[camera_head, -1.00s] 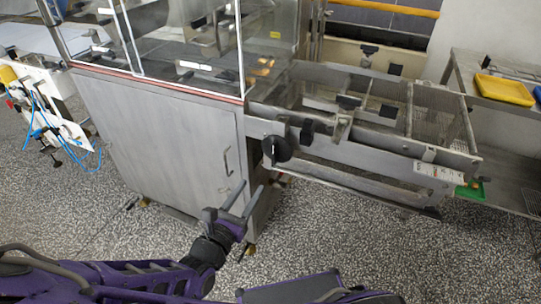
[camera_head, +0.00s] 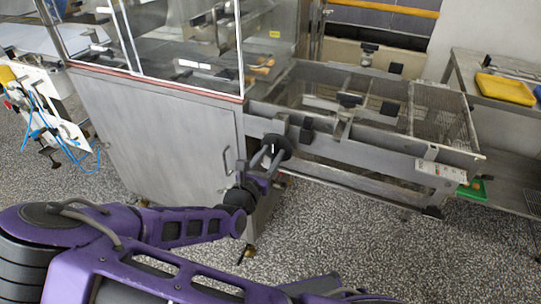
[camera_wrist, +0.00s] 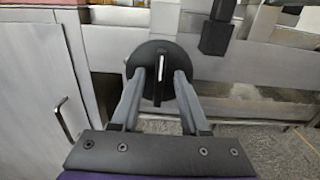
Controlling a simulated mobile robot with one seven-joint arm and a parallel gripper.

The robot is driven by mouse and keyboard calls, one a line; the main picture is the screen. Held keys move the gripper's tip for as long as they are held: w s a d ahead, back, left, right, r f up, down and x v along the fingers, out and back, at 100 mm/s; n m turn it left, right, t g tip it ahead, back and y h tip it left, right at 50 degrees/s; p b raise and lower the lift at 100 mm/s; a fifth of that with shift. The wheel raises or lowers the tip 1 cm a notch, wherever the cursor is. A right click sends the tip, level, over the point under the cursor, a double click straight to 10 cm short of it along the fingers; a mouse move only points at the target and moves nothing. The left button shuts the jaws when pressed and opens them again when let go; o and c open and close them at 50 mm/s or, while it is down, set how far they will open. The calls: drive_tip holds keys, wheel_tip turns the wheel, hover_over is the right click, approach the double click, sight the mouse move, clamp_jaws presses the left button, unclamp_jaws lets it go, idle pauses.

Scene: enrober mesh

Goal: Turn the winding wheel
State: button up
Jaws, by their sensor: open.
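The winding wheel (camera_wrist: 148,58) is a black disc with a pale bar across its face, on the side of the steel machine frame. In the wrist view it is upright, straight ahead of my gripper (camera_wrist: 159,80). My two grey fingers are open, one on each side of the pale bar (camera_wrist: 159,88), their tips in front of the disc. I cannot tell whether they touch the bar. In the head view the wheel (camera_head: 278,148) is partly hidden by my gripper (camera_head: 265,165), which reaches up to it from below left.
The steel cabinet (camera_head: 150,130) with a door handle (camera_head: 227,161) stands left of the wheel. A black block (camera_wrist: 216,38) sits close to the right. The conveyor frame (camera_head: 380,162) runs right. Speckled floor (camera_head: 340,230) in front is open.

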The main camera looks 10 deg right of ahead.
drive_tip(key=shift+c, duration=0.3)
clamp_jaws()
drive_tip(key=shift+m, duration=0.4)
